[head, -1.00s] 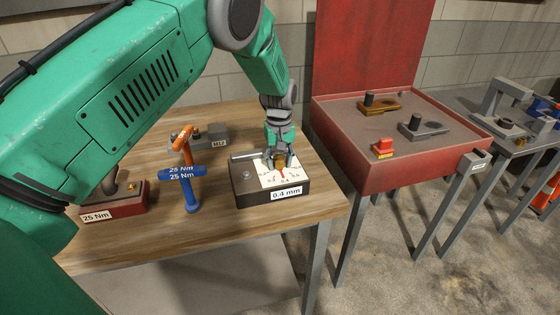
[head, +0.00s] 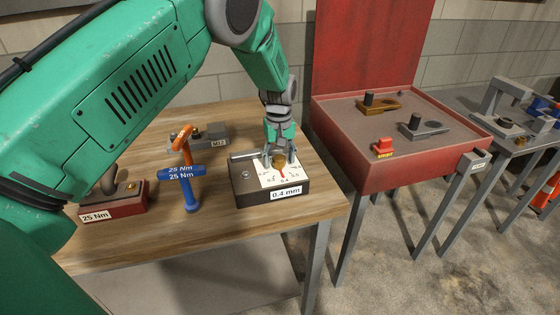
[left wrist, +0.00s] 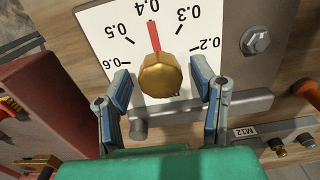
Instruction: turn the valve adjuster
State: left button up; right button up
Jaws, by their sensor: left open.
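The valve adjuster is a dark box (head: 250,197) with a white dial face (left wrist: 108,42), a brass knob (left wrist: 161,76) and a red pointer (left wrist: 154,37). Its front label reads 0.4 mm. My right gripper is not in view.
On the wooden table (head: 120,245) stand a blue 25 Nm T-handle tool (head: 184,185), an orange one (head: 184,140), a red 25 Nm box (head: 122,203) and a grey M12 block (head: 205,137). A red tray bench (head: 385,170) stands to the right.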

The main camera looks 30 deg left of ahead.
aim_at(279, 156)
pick_arm(q)
notch_tip(279, 156, up, 11)
dwell(0.3)
jog(key=shift+w+f, duration=0.1)
dwell(0.4)
